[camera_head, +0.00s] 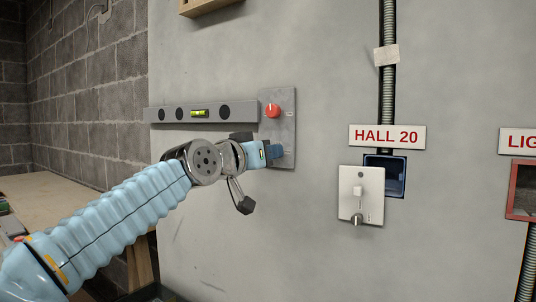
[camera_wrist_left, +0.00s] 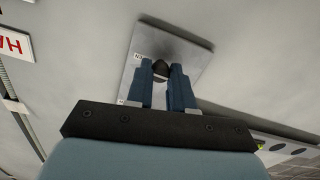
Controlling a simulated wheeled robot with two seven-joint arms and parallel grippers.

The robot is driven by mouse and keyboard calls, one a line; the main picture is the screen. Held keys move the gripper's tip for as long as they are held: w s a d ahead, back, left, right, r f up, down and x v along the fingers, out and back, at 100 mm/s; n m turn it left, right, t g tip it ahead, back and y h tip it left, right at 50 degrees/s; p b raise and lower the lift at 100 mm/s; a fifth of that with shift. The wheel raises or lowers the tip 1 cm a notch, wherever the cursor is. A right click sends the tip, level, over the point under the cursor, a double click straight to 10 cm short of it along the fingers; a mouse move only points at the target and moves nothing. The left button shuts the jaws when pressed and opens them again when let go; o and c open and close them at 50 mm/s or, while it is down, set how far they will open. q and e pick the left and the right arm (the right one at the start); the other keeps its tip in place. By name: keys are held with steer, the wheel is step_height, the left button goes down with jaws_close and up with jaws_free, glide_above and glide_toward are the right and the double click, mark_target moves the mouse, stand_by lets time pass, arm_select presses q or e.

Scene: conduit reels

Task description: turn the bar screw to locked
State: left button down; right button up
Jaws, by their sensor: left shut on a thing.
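A grey metal plate (camera_head: 289,97) is fixed upright on the wall; it also shows in the left wrist view (camera_wrist_left: 150,44). A red knob (camera_head: 273,110) sits on its upper part. My left gripper (camera_head: 278,151) is at the lower part of the plate. In the left wrist view its two blue fingers (camera_wrist_left: 162,70) are shut on a small dark knob, which I take for the bar screw (camera_wrist_left: 160,67). The fingers hide most of the screw, so its turn cannot be told. Small lettering beside it is partly covered. My right gripper is not in view.
A grey bar with a spirit level (camera_head: 200,113) runs left from the plate. A bench (camera_head: 75,195) stands left.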

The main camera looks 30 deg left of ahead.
arm_select(q)
steer(key=m+b, duration=0.4)
steer(key=m, duration=1.3)
steer(key=shift+d+f+b, duration=0.1)
steer(key=shift+b, duration=0.2)
steer(key=shift+m, duration=0.4)
steer(key=c, duration=1)
jaws_free()
steer(key=shift+s, duration=0.1)
